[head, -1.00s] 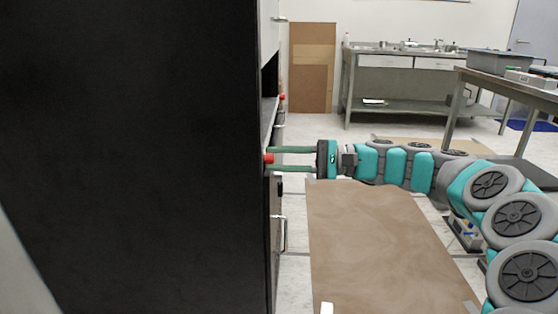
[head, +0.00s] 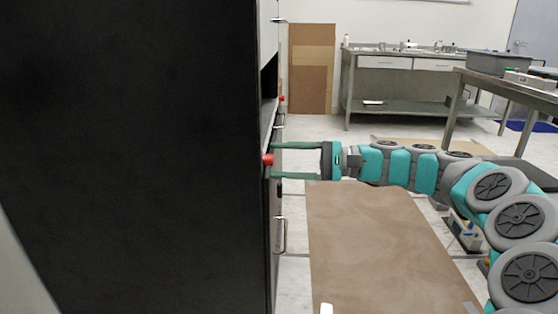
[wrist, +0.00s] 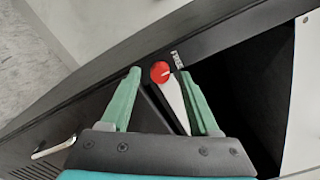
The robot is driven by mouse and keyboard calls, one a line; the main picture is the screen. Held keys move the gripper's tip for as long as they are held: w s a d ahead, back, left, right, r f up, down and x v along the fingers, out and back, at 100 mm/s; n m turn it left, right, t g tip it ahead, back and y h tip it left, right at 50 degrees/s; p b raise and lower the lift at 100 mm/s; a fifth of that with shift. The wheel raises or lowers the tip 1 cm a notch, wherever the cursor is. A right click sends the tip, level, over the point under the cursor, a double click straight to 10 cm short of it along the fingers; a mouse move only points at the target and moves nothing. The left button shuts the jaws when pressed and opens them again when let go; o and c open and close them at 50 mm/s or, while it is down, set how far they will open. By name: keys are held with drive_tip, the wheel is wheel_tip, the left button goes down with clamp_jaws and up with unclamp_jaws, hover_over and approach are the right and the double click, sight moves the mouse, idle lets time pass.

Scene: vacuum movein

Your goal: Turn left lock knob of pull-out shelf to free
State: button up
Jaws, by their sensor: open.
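The near red lock knob (head: 267,160) sticks out from the front of the black cabinet, at the pull-out shelf's level. In the wrist view the red knob (wrist: 160,71) is round, with a pale mark pointing to the right. My gripper (head: 276,161) is open, one finger above and one below the knob in the head view. In the wrist view my gripper (wrist: 161,75) has a fingertip on either side of the knob, with visible gaps. A second red knob (head: 281,98) sits farther along the cabinet front.
The black cabinet (head: 130,150) fills the left side. A dark opening (wrist: 255,105) lies right of the knob in the wrist view. A cabinet handle (head: 283,235) projects below my gripper. A workbench (head: 510,88) stands at the right. A brown mat (head: 375,235) covers open floor.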

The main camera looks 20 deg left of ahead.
drive_tip(key=v, duration=0.6)
drive_tip(key=shift+d, duration=0.4)
